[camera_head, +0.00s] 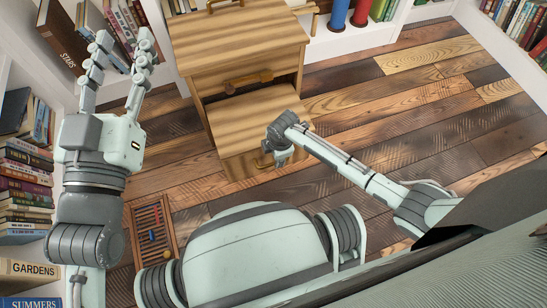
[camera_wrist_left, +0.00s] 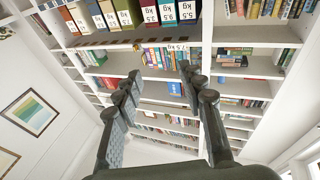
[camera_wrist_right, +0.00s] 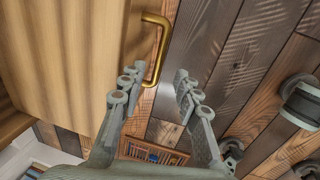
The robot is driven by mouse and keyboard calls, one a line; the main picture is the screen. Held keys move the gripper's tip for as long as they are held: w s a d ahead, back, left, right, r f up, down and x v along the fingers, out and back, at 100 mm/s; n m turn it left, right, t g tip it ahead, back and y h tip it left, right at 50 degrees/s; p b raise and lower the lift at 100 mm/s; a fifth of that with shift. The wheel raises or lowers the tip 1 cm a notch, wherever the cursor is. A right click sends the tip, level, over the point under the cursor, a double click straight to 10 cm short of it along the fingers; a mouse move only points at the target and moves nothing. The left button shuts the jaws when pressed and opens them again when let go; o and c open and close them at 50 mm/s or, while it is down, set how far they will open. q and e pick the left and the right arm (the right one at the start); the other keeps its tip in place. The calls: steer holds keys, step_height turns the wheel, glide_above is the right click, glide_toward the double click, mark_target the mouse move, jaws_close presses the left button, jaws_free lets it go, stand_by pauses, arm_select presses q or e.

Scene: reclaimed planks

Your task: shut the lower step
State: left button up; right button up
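The lower step (camera_head: 245,108) is a striped wooden block pulled out from under the upper wooden step (camera_head: 235,45), with a gap behind its top. Its brass handle (camera_head: 262,163) is on the front face, partly hidden by my right gripper (camera_head: 280,155). In the right wrist view the handle (camera_wrist_right: 156,50) stands off the lower step (camera_wrist_right: 70,55), its near end close to and between the spread fingers of my right gripper (camera_wrist_right: 157,82). That gripper is open; contact is not clear. My left gripper (camera_head: 125,45) is open and empty, raised at the left, away from the step.
Bookshelves line the left (camera_head: 25,180) and back. A slatted tray (camera_head: 140,215) with small coloured pieces lies on the floor near my base. The plank floor (camera_head: 400,110) to the right of the step is clear. The upper step has its own handle (camera_head: 248,80).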

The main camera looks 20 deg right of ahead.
steer(key=f, duration=0.2)
steer(key=f+b, duration=0.1)
steer(key=w+f+b, duration=0.1)
steer(key=f, duration=0.1)
steer(key=shift+f, duration=0.35)
steer(key=shift+w+f, duration=0.1)
steer(key=shift+f, duration=0.2)
arm_select(q)
step_height(320, 180, up, 7)
steer(key=s+t+h, duration=0.1)
steer(key=s+t, duration=0.1)
steer(key=t, duration=0.3)
steer(key=shift+s+a+h, duration=0.4)
steer(key=shift+a, duration=0.05)
arm_select(e)
jaws_close()
